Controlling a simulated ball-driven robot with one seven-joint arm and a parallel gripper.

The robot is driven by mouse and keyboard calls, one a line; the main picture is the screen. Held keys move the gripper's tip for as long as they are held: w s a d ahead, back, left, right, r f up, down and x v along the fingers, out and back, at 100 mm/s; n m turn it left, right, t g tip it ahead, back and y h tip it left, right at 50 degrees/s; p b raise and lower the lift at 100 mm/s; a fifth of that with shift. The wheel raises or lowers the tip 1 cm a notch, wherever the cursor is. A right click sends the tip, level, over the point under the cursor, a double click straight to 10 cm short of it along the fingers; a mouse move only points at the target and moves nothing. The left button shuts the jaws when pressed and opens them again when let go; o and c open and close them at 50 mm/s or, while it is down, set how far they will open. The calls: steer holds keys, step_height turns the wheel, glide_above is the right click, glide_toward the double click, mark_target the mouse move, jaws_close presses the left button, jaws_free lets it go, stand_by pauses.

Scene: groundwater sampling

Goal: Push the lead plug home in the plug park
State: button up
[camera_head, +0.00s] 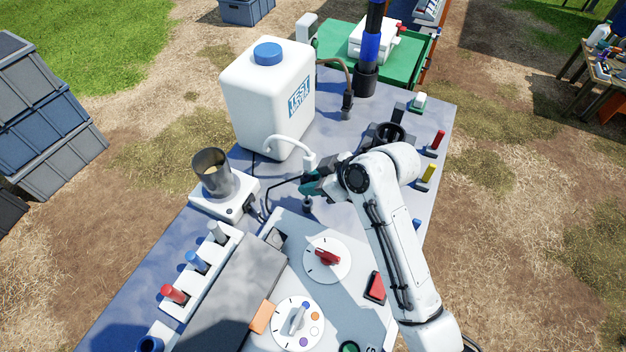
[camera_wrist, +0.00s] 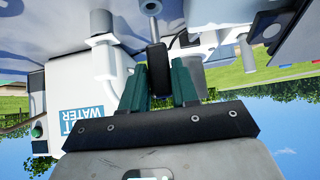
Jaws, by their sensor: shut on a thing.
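My gripper (camera_head: 312,187) has green fingers, which also show in the wrist view (camera_wrist: 160,85). They are shut on a black plug (camera_wrist: 157,68), the lead plug by its look. I cannot tell whether the plug is seated. In the head view a small dark and grey post (camera_head: 308,205) stands just below the fingertips. The plug park is not clearly identifiable, and my arm and fingers hide part of this area.
A white water jug (camera_head: 265,100) stands behind my gripper, with a white curved spout (camera_head: 290,143) close by. A metal cup (camera_head: 213,172) sits on a white base at left. A panel with a red knob (camera_head: 326,257) lies in front. A black round holder (camera_head: 388,135) is at right.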

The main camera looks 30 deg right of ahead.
steer(key=shift+f+b, duration=1.3)
steer(key=shift+f, duration=0.9)
steer(key=o, duration=1)
steer(key=v, duration=1.1)
steer(key=shift+b, duration=0.45)
